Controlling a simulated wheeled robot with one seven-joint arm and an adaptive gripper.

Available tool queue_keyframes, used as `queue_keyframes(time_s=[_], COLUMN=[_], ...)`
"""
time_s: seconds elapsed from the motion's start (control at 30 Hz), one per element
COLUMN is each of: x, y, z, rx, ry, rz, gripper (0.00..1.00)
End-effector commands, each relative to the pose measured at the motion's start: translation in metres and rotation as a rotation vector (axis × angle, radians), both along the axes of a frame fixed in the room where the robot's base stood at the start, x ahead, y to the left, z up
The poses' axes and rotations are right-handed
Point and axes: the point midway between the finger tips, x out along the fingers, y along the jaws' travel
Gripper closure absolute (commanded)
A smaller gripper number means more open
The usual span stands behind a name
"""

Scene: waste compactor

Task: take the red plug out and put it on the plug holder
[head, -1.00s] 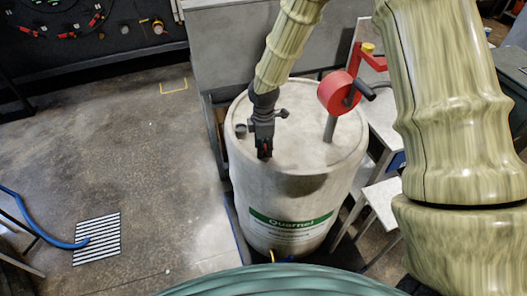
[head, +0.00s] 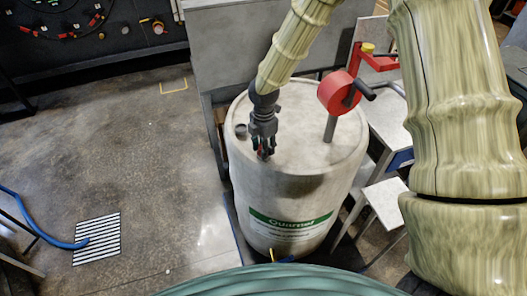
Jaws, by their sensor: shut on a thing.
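A white drum (head: 300,180) with a green label stands in the middle of the head view. My gripper (head: 264,154) points down at the left front part of the drum's top. It is shut on the red plug (head: 265,153), of which only a small red bit shows between the fingers. Whether the plug is still seated in the drum or lifted clear, I cannot tell. I cannot make out the plug holder with certainty.
A red round device with a crank (head: 338,92) stands on a grey post at the drum's right back. A small dark cap or opening (head: 241,131) is on the drum top at left. Grey steps (head: 385,205) stand at right. The floor (head: 130,150) at left is mostly clear.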

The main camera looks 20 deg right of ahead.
Motion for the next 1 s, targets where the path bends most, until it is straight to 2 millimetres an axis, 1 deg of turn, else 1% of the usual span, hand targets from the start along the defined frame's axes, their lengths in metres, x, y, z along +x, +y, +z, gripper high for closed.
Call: queue_keyframes(time_s=[0.17,0.27,0.4,0.57,0.83,0.87,0.9,1.0], x=[0.0012,0.001,0.0011,0.0009,0.0011,0.0012,0.0011,0.0009], y=[-0.0013,-0.0018,-0.0012,-0.0016,-0.0014,-0.0015,-0.0014,-0.0012], z=[0.0003,0.0003,0.0002,0.0001,0.0004,0.0004,0.0004,0.0003], rx=[-0.001,0.0,0.001,-0.001,-0.002,-0.002,-0.002,-0.002], ry=[-0.001,-0.001,-0.001,0.001,-0.001,-0.001,-0.001,-0.001], rz=[0.024,0.12,0.291,0.423,0.449,0.448,0.448,0.447], gripper=[0.96,0.96,0.96,0.96,0.96,0.66,0.59,0.43])
